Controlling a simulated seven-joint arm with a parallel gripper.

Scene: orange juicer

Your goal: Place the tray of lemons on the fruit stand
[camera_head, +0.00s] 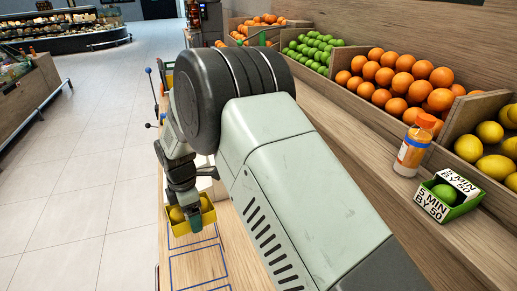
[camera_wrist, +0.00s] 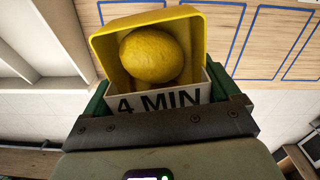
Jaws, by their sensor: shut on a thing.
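My gripper (camera_head: 187,203) is shut on a small yellow tray (camera_head: 182,229) and holds it over the wooden table at the lower left of the head view. Lemons (camera_head: 177,214) show inside the tray. In the wrist view, the yellow tray (camera_wrist: 111,62) lies between the green fingers, with one lemon (camera_wrist: 150,55) visible and a white "4 MIN" label facing my gripper. The fruit stand (camera_head: 405,168) runs along the right, with a wooden ledge in front of its fruit bins. My arm hides part of the stand and table.
A green tray (camera_head: 463,208) with a lime and a "5 MIN BY 50" label stands on the ledge, next to an orange juice bottle (camera_head: 412,148). Bins hold oranges (camera_head: 402,82), limes (camera_head: 311,49) and lemons (camera_head: 490,150). The table (camera_head: 200,262) has blue outlined rectangles.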

